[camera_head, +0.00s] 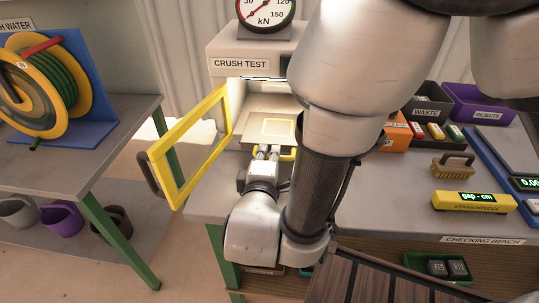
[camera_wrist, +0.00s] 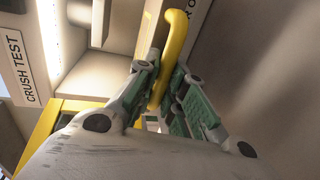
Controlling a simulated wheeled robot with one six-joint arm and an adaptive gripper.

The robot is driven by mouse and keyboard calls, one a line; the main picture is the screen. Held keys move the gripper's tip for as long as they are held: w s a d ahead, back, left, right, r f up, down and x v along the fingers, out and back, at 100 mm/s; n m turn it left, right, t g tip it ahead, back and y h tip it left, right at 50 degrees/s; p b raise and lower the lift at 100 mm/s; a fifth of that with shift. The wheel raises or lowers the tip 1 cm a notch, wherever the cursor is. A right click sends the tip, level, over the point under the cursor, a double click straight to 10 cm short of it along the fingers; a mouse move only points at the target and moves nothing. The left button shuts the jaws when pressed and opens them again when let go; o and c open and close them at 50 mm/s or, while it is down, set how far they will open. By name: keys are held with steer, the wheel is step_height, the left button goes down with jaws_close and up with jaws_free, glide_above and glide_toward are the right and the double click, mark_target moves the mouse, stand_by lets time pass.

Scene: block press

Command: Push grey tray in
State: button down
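The grey tray (camera_head: 252,135) sits in the opening of the crush test machine (camera_head: 232,62) in the head view, with a yellow outlined square on it. Its yellow handle (camera_head: 289,154) is at the front edge. My gripper (camera_head: 268,152) is at this handle, pointing towards the machine. In the wrist view the handle (camera_wrist: 176,35) runs between the two fingers of my gripper (camera_wrist: 165,78), which close in on it from both sides. The fingers hide part of the handle, and my arm hides the machine's right side.
A yellow-framed door (camera_head: 190,145) stands swung open at the left of the machine. On the bench at right are a waste bin (camera_head: 428,104), a purple bin (camera_head: 480,103), a brush (camera_head: 453,166) and a yellow gauge (camera_head: 474,203). A hose reel (camera_head: 45,85) stands on the left table.

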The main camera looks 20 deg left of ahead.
mark_target(272, 133)
steer(key=x, duration=0.3)
steer(key=r+x, duration=0.1)
steer(key=x, duration=0.2)
steer(key=shift+w+a+r, duration=0.1)
steer(key=shift+w+r, duration=0.05)
steer(key=shift+w, duration=0.3)
steer(key=shift+w+a+r, duration=0.15)
steer(key=shift+w, duration=0.2)
steer(key=c, duration=1.6)
jaws_free()
steer(key=shift+w, duration=0.15)
steer(key=shift+o, duration=0.6)
steer(key=shift+w+a, duration=0.1)
steer(key=shift+w, duration=0.05)
